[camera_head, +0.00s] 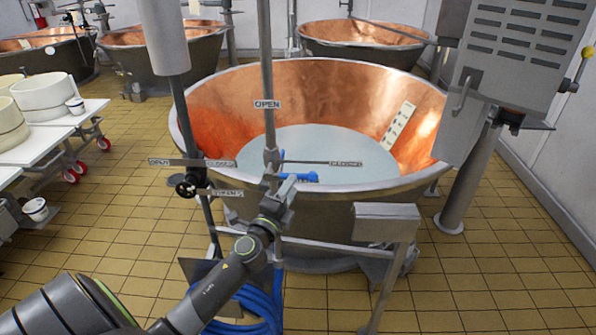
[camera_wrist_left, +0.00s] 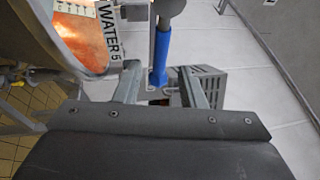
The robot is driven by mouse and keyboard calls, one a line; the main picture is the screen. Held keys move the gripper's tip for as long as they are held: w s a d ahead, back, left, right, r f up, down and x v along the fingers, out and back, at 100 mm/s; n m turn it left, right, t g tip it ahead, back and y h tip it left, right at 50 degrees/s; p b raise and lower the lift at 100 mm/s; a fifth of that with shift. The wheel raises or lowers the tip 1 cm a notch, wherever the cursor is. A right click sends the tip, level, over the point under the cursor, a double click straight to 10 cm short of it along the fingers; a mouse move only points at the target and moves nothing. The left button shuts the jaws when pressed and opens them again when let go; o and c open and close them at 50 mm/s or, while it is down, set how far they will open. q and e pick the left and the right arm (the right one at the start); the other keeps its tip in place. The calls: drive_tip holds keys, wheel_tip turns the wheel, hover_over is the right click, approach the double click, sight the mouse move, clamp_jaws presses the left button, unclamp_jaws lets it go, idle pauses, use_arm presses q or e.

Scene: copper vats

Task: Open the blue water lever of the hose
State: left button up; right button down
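The blue water lever (camera_head: 300,177) sticks out to the right from the pipe in front of the copper vat. In the left wrist view the blue lever (camera_wrist_left: 161,52) stands between the finger lines, with a grey rounded part at its top. My left gripper (camera_head: 283,187) is at the pipe, right by the lever. Its two fingers are apart in the left wrist view, one on each side of the lever, with gaps showing. The blue hose (camera_head: 258,302) hangs coiled below, partly hidden by my left arm. My right gripper is not in view.
The large copper vat (camera_head: 330,85) stands behind the lever. An OPEN sign (camera_head: 267,104) is on the upright pipe. A black valve wheel (camera_head: 188,186) is left of it. A grey metal stand (camera_head: 388,222) is to the right. A WATER 5 label (camera_wrist_left: 108,42) shows near the lever.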

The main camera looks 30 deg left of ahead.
sight(298, 174)
use_arm(q)
drive_tip(key=x, duration=0.5)
clamp_jaws()
idle(0.3)
